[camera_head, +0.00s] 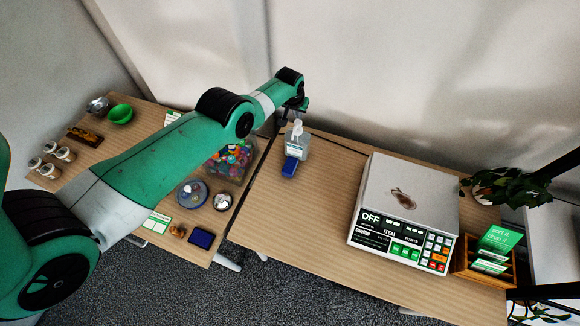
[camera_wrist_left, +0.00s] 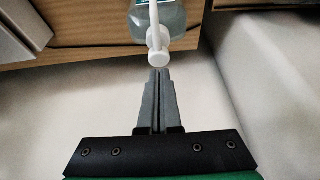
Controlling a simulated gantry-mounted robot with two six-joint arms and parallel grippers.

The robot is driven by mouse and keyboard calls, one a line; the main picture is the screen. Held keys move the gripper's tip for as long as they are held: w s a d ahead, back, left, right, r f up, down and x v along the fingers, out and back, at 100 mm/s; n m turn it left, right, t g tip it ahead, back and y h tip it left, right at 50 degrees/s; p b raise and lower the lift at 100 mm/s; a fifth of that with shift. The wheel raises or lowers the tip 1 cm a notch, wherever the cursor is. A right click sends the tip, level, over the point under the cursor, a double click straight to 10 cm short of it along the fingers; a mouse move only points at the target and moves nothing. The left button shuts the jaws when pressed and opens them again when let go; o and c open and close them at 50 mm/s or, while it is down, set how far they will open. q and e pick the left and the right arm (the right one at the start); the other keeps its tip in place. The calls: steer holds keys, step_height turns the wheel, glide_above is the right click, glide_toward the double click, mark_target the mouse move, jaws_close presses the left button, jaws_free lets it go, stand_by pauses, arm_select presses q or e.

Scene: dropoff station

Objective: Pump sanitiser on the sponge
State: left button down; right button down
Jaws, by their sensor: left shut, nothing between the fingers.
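The sanitiser bottle (camera_head: 299,144) stands upright on the table, clear with a white pump head. Its white pump (camera_wrist_left: 157,42) shows in the left wrist view, with the clear bottle body (camera_wrist_left: 168,18) behind it. A blue sponge (camera_head: 290,167) lies on the table at the front of the bottle. My left gripper (camera_head: 289,121) is at the pump's height or just above, beside the pump head. In the wrist view its fingers (camera_wrist_left: 159,75) are shut, empty, with the tips close to the pump; I cannot tell whether they touch. My right gripper is out of view.
A large scale (camera_head: 375,185) with a keypad stands to the right, beside a wooden card box (camera_head: 466,262) and a plant (camera_head: 508,184). The table between sponge and scale is clear.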

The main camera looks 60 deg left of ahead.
arm_select(q)
steer(key=shift+r, duration=0.1)
step_height(320, 180, up, 6)
steer(key=p, duration=0.6)
steer(key=shift+d, duration=0.1)
